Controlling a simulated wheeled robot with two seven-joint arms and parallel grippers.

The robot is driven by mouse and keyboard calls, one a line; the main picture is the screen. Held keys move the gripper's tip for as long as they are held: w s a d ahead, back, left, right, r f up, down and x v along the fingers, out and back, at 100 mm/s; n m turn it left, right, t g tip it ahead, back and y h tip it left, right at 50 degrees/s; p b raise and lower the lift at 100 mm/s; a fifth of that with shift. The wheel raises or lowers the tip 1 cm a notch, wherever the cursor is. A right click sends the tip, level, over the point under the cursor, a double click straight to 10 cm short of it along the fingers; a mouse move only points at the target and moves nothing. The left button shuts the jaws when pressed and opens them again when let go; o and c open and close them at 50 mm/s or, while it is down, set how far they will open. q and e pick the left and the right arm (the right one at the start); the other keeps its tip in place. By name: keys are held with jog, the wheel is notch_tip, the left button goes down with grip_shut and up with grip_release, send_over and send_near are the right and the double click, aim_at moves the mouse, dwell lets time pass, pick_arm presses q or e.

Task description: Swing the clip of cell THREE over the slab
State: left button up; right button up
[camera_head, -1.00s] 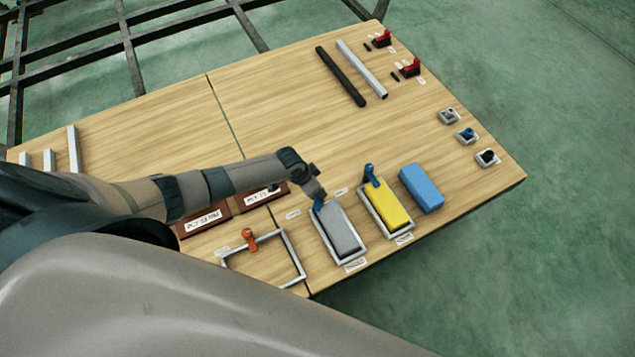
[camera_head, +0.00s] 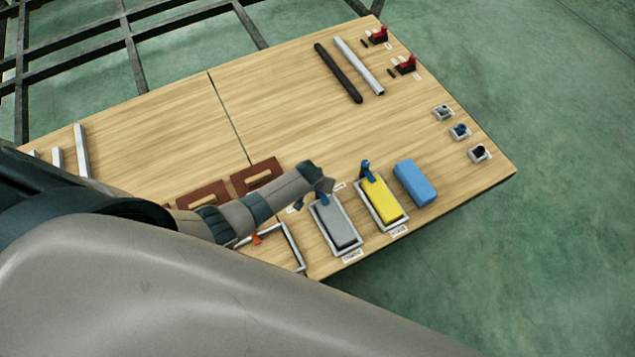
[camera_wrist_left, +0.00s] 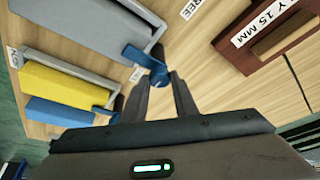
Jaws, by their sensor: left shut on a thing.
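The grey slab (camera_head: 338,224) lies in a metal-framed cell (camera_head: 357,241). In the left wrist view, a label ending in "REE" (camera_wrist_left: 190,8) is beside this cell, and the slab (camera_wrist_left: 90,25) is at upper left. The cell's blue clip (camera_wrist_left: 137,55) is at the slab's end, its arm pointing across the frame rim and seeming to overlap the slab's end. My left gripper (camera_wrist_left: 163,82) is shut on the clip's round upright end. In the head view my left gripper (camera_head: 325,188) is at the cell's far end, partly hiding the clip. My right gripper is out of view.
A yellow slab (camera_head: 380,201) sits in the neighbouring cell with its own blue clip (camera_head: 366,168) standing. A loose blue block (camera_head: 415,183) is right of it. Brown holders (camera_head: 257,175) lie behind.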

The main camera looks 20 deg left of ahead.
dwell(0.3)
pick_arm(q)
jog(key=o, duration=1)
jog(key=shift+v, duration=0.8)
jog(key=v, duration=0.8)
jog(key=p+v, duration=0.1)
jog(key=v, duration=0.6)
jog(key=shift+s+d+r, duration=0.15)
jog(key=shift+d+r, duration=0.05)
jog(key=shift+r, duration=0.15)
